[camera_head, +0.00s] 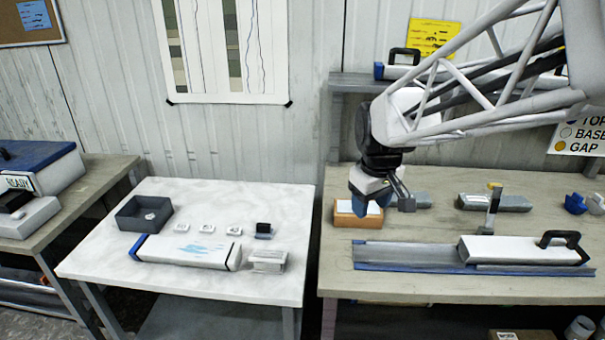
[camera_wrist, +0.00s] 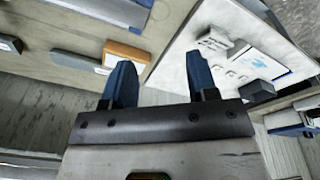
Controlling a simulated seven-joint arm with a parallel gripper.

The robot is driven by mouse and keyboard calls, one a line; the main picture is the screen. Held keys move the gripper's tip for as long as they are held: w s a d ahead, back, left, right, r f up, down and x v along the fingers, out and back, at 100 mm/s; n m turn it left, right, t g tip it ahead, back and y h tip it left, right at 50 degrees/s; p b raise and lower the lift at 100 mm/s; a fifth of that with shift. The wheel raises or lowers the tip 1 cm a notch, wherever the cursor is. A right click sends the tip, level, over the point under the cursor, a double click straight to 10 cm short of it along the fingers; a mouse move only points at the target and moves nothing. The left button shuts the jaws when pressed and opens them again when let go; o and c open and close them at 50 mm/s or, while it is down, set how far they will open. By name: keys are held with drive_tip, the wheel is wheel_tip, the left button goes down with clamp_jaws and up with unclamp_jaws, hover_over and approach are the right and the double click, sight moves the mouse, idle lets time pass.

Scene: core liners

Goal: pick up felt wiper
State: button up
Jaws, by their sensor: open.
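A small dark upright block on a light base (camera_head: 263,230) stands near the right side of the white table, and it may be the felt wiper; I cannot tell for sure. My gripper (camera_head: 378,204) hangs over the left end of the wooden bench, right of that table. In the wrist view my gripper (camera_wrist: 161,78) has its two blue fingers spread apart with nothing between them. An orange box with a white top (camera_head: 345,217) sits just below and behind the fingers in the head view, partly hidden by them. The orange box also shows in the wrist view (camera_wrist: 125,51).
The white table (camera_head: 210,188) holds a dark grey bin (camera_head: 128,217), several small white tags, a long white core tube (camera_head: 187,250) and a pale block (camera_head: 268,260). The bench carries a grey rail with a black-handled white tool (camera_head: 510,249). A gap separates the table and the bench.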

drive_tip(key=w+a+f+n, duration=0.35)
drive_tip(key=w+a, duration=0.35)
drive_tip(key=w, duration=0.3)
drive_tip(key=n+g, duration=0.2)
drive_tip(key=n, duration=0.6)
hover_over(263, 224)
drive_tip(key=shift+m, duration=0.25)
drive_tip(key=f, duration=1.9)
drive_tip(key=shift+s+d+f, duration=0.1)
drive_tip(key=shift+s+d, duration=0.1)
drive_tip(key=shift+f, duration=0.1)
drive_tip(key=shift+f, duration=1.2)
drive_tip(key=shift+f, duration=0.1)
drive_tip(key=shift+w+a+f, duration=0.15)
drive_tip(key=shift+f, duration=2.35)
drive_tip(key=shift+c, duration=0.4)
